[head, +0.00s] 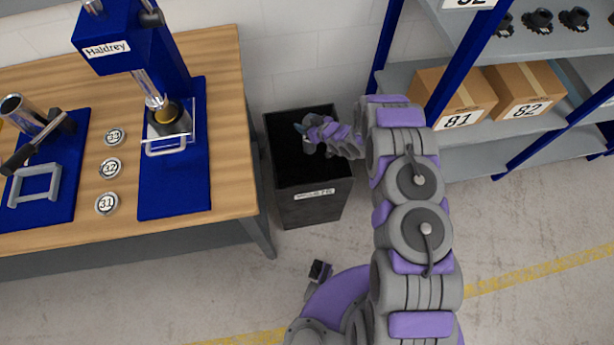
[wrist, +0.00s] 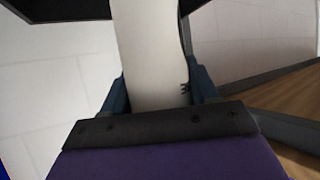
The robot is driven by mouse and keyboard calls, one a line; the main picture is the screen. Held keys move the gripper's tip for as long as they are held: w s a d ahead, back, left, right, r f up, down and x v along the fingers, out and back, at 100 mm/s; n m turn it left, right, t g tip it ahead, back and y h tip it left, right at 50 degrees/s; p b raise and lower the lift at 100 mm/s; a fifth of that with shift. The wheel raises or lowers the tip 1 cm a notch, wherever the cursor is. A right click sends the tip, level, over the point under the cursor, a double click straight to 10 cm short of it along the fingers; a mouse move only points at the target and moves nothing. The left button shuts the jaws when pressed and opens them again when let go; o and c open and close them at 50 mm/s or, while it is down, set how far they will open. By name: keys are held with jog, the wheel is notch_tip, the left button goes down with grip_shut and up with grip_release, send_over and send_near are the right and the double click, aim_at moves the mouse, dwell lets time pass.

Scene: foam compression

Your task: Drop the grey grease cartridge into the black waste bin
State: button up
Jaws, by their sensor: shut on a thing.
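My gripper (head: 303,133) is over the opening of the black waste bin (head: 312,207) in the head view. In the wrist view, my gripper (wrist: 160,92) has its teal fingers on both sides of a pale grey, smooth object, the grease cartridge (wrist: 150,45), with a small dark marking near its lower right edge. The gripper is shut on it. The cartridge's far end runs out of the top of the wrist view. In the head view I cannot make out the cartridge; my gripper and wrist cover that spot. The bin has a white label on its front.
A wooden workbench (head: 228,120) stands left of the bin with a blue press (head: 130,40) and several numbered discs. A shelf rack (head: 400,75) with boxes 81 (head: 450,100) and 82 (head: 525,90) stands at right. A white wall is behind the bin.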

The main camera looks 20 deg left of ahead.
jog(key=o, duration=1.4)
jog(key=shift+d+r, duration=0.2)
jog(key=shift+d, duration=0.2)
jog(key=shift+o, duration=0.2)
jog(key=shift+a, duration=0.15)
jog(key=p+v, duration=0.3)
jog(key=v, duration=1.4)
jog(key=shift+d, duration=0.35)
jog(key=shift+w+f, duration=0.1)
